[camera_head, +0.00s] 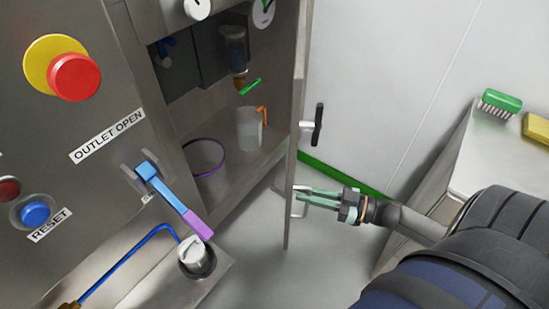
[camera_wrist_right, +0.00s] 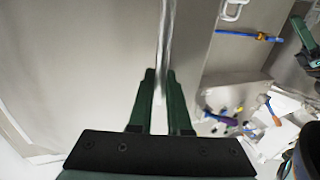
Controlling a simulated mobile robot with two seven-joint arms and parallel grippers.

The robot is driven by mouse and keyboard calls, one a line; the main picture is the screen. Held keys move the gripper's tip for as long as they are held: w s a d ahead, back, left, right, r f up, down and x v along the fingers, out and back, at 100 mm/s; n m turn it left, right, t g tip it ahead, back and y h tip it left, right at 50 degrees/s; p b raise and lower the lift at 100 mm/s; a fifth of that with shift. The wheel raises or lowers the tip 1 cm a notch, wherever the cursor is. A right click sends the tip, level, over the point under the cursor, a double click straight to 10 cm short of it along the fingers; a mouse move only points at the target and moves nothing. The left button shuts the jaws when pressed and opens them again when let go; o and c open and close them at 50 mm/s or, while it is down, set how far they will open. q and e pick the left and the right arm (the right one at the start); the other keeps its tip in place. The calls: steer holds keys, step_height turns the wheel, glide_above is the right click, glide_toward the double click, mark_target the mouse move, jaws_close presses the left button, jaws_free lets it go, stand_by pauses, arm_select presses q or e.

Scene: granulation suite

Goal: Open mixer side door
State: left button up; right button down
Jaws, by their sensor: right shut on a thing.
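The mixer's side door (camera_head: 296,90) stands swung out and is seen nearly edge-on in the head view. A black latch handle (camera_head: 318,125) sits on its outer side. In the right wrist view, the green fingers (camera_wrist_right: 160,74) stand on either side of a narrow pale upright strip. The exact contact is hidden. My left gripper is not in the head view.
Inside the open compartment stand a clear jug (camera_head: 249,130) and a purple ring (camera_head: 205,157). A blue and purple lever (camera_head: 175,198) juts from the front panel. At right, a side table (camera_head: 505,150) holds a green brush (camera_head: 501,101). Floor below the door is clear.

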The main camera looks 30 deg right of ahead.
steer(key=s+d, duration=0.3)
steer(key=d, duration=0.2)
steer(key=shift+d, duration=0.4)
steer(key=shift+s, duration=0.1)
steer(key=c, duration=0.9)
jaws_free()
steer(key=shift+o, duration=0.2)
